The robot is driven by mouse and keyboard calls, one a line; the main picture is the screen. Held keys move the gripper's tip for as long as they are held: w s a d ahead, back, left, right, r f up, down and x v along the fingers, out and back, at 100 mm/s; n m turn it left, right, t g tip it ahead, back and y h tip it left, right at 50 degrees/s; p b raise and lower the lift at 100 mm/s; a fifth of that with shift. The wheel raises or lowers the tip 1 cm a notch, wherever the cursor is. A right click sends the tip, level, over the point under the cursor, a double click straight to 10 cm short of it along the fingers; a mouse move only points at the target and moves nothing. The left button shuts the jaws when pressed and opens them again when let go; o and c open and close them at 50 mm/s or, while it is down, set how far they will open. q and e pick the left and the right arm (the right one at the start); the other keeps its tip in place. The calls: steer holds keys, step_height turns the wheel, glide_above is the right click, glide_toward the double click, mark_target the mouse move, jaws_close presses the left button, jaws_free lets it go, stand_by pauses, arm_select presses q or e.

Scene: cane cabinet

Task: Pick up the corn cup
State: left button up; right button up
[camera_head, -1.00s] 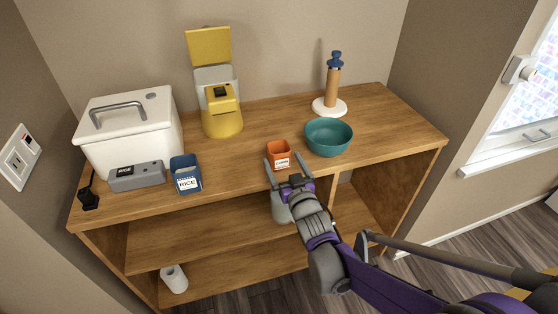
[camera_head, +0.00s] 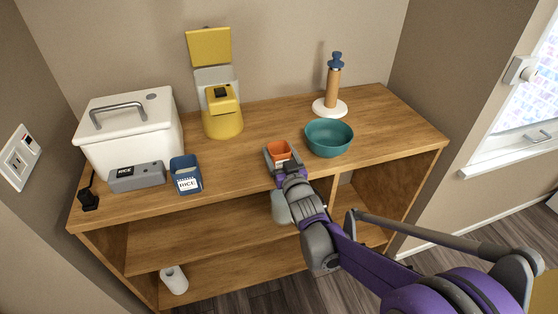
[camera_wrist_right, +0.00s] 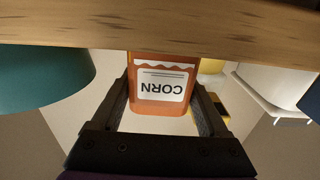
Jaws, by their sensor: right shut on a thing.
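The corn cup (camera_head: 279,150) is a small orange square cup on the cabinet top near its front edge. In the right wrist view the corn cup (camera_wrist_right: 162,84) shows a white label reading CORN, upside down in the picture. My right gripper (camera_head: 280,157) is around the cup, one finger on each side. In the right wrist view the right gripper (camera_wrist_right: 165,100) is shut on the cup. The cup looks upright, and I cannot tell whether it is off the surface. My left gripper is not in view.
A teal bowl (camera_head: 329,137) stands close right of the cup. A blue rice cup (camera_head: 186,174) and a white lidded box (camera_head: 128,130) stand left. The wooden cabinet top (camera_head: 235,170) is clear between rice and corn cups.

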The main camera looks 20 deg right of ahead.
steer(key=c, duration=0.3)
steer(key=shift+r, duration=0.2)
steer(key=shift+r+p, duration=1.05)
steer(key=shift+r, duration=3.8)
